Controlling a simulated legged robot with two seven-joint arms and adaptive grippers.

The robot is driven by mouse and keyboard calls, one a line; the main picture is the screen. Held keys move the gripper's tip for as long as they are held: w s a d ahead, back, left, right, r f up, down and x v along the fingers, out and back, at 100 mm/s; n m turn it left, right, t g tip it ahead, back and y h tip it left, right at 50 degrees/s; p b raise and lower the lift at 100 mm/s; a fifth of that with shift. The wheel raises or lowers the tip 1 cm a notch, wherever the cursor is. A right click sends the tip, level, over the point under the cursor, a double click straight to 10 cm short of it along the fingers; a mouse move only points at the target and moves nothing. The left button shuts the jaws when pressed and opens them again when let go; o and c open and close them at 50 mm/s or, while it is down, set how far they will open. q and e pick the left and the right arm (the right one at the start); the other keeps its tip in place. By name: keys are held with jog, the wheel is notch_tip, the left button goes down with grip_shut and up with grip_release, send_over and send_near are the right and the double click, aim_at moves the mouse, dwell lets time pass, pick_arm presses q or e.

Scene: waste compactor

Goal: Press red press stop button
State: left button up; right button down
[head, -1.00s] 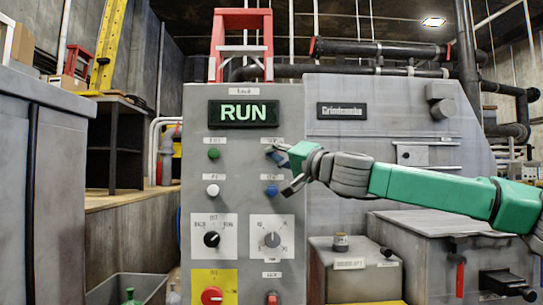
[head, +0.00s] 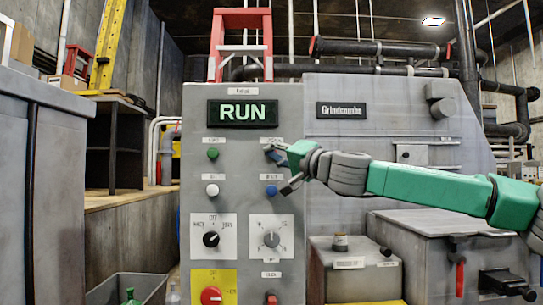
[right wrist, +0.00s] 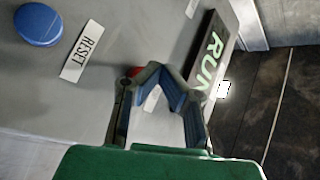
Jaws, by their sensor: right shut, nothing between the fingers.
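A grey control panel (head: 238,170) faces me with a lit RUN display (head: 243,112). My right gripper (head: 275,155) is shut and empty, in front of the panel's upper right button spot, below a small label. It hides whatever button is there in the head view. In the right wrist view the gripper's fingers (right wrist: 165,78) come together at the panel, and a small red button (right wrist: 135,71) shows partly behind the left finger. I cannot tell whether they touch it. A blue button (head: 271,191) sits below the gripper; it shows beside a RESET label in the wrist view (right wrist: 38,25). My left gripper is not in view.
A green button (head: 213,154) and a white button (head: 212,190) are on the panel's left. Below are two knobs and a large red button (head: 211,296) on a yellow plate. Another red control (head: 271,298) is at lower right. A grey cabinet (head: 40,190) stands left.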

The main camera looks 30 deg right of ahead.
jog(key=shift+w+d, duration=0.35)
jog(key=shift+w, duration=0.15)
dwell(0.6)
dwell(0.3)
jog(key=shift+s+a, duration=0.4)
jog(key=shift+s, duration=0.45)
jog(key=shift+s+a, duration=0.45)
jog(key=shift+s, duration=0.25)
jog(key=shift+s+a, duration=0.45)
jog(key=shift+s, duration=0.3)
jog(key=shift+s+a, duration=0.45)
jog(key=shift+s, duration=0.25)
